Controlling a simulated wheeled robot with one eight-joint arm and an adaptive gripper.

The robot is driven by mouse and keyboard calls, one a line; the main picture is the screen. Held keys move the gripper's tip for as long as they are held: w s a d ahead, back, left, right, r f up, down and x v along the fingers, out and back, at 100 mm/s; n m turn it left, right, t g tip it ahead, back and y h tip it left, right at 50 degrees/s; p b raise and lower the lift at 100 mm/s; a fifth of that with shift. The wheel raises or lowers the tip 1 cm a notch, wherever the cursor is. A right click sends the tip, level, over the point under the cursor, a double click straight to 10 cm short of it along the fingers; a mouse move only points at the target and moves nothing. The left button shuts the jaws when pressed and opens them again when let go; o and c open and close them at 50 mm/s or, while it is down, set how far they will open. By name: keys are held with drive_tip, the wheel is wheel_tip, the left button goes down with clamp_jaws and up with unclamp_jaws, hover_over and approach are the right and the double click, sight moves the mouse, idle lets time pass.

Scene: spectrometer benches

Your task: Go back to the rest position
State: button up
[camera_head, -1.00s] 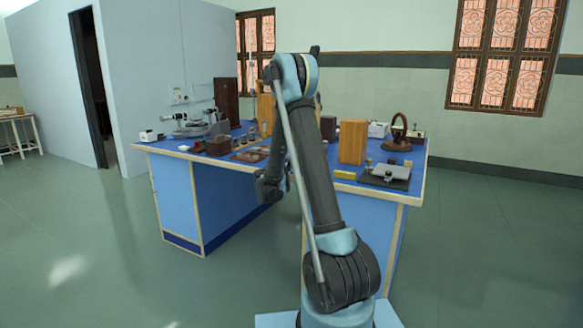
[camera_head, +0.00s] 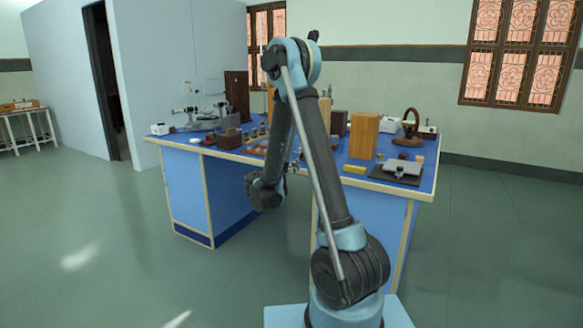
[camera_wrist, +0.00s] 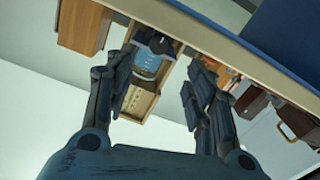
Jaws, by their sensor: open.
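My arm rises in front of the blue-topped bench (camera_head: 207,195) in the head view, and its forearm hangs down on the bench side. My gripper (camera_head: 293,168) is small and partly hidden there, near the bench's front edge. In the wrist view my gripper (camera_wrist: 160,85) has its two dark fingers well apart, with nothing held between them. Beyond the fingers a blue-and-white cylinder (camera_wrist: 148,62) and a wooden box-like piece (camera_wrist: 139,101) show, apart from the fingers as far as I can tell.
A wooden block (camera_head: 364,136), a grey plate on a dark base (camera_head: 398,170) and a yellow piece (camera_head: 354,169) stand on the bench's right part. Several instruments, one a metal spectrometer-like device (camera_head: 200,118), stand at the left. Open floor (camera_head: 90,230) lies left.

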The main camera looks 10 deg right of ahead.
drive_tip(key=shift+d, duration=0.1)
drive_tip(key=s+d+r+n+g+y, duration=0.15)
drive_tip(key=s+d+g, duration=0.25)
drive_tip(key=s+d, duration=0.45)
drive_tip(key=s+d+g+y, duration=0.2)
drive_tip(key=s+d+g, duration=0.25)
drive_tip(key=s, duration=0.75)
drive_tip(key=s+a+f+n+g+y, duration=0.1)
drive_tip(key=s+a+f+y, duration=0.1)
drive_tip(key=s, duration=0.6)
drive_tip(key=s+a+f+n+g+y, duration=0.1)
drive_tip(key=s+a+f+y, duration=0.1)
drive_tip(key=s, duration=0.7)
drive_tip(key=s+a+f+n+g+y, duration=0.1)
drive_tip(key=s+f+g+y, duration=0.1)
drive_tip(key=s, duration=0.7)
wheel_tip(320, 180, down, 2)
drive_tip(key=shift+a+f+y, duration=0.2)
drive_tip(key=shift+a+y, duration=0.2)
drive_tip(key=shift+y, duration=0.15)
drive_tip(key=shift+n, duration=0.25)
